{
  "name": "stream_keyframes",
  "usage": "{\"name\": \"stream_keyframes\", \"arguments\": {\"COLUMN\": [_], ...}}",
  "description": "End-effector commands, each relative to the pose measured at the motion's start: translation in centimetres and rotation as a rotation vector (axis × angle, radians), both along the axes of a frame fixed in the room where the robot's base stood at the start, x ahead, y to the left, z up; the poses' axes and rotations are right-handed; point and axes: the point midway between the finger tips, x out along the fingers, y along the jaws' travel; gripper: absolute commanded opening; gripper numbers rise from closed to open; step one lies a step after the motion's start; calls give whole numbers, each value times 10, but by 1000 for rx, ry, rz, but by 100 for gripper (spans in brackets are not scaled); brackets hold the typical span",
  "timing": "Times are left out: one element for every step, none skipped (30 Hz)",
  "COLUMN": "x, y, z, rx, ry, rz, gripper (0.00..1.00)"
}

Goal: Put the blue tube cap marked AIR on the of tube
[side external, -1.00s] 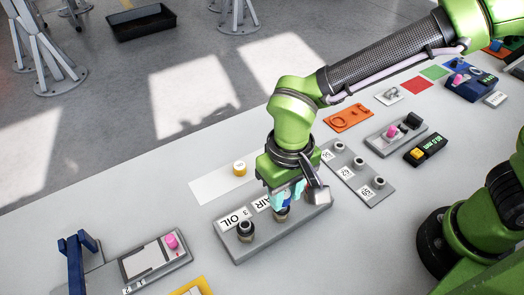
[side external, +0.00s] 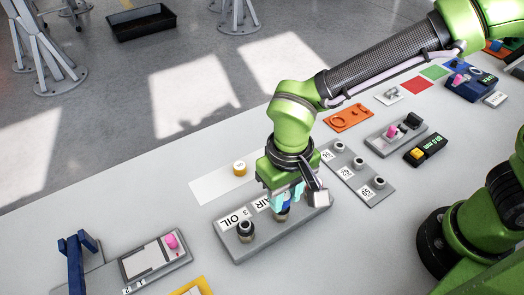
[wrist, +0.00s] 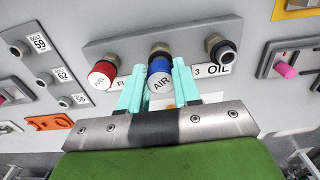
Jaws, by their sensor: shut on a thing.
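The blue cap marked AIR (wrist: 160,82) is held between the two cyan fingers of my gripper (wrist: 160,90). It also shows between the fingers in the side view (side external: 287,202). The cap is at the end of the middle tube (wrist: 160,51), in line with it; I cannot tell how far it sits on the tube. The grey tube panel (side external: 238,255) carries this tube, the uncapped OIL tube (side external: 245,229) and a tube with a red cap (wrist: 102,75). My gripper hides the red cap in the side view.
A yellow cap (side external: 239,168) lies on a white strip (side external: 210,188) behind the panel. A bolt panel (side external: 360,172) stands close to the right of my gripper. A panel with a pink knob (side external: 155,257) is at the front left. The table between is clear.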

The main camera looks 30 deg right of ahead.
Motion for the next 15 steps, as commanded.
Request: {"name": "stream_keyframes", "arguments": {"x": [0,0,0,0,0,0,0,0,0,0,0,0,0,0,0], "y": [0,0,0,0,0,0,0,0,0,0,0,0,0,0,0], "z": [0,0,-1,-1,-2,-3,-3,-4,-5,-5,-6,-7,-7,-8,-8], "rx": [0,0,0,0,0,0,0,0,0,0,0,0,0,0,0], "ry": [0,0,0,0,0,0,0,0,0,0,0,0,0,0,0], "rz": [0,0,0,0,0,0,0,0,0,-1,-1,-1,-1,-1,-1], "gripper": [4,4,4,4,4,4,4,4,4,4,4,4,4,4,4]}}
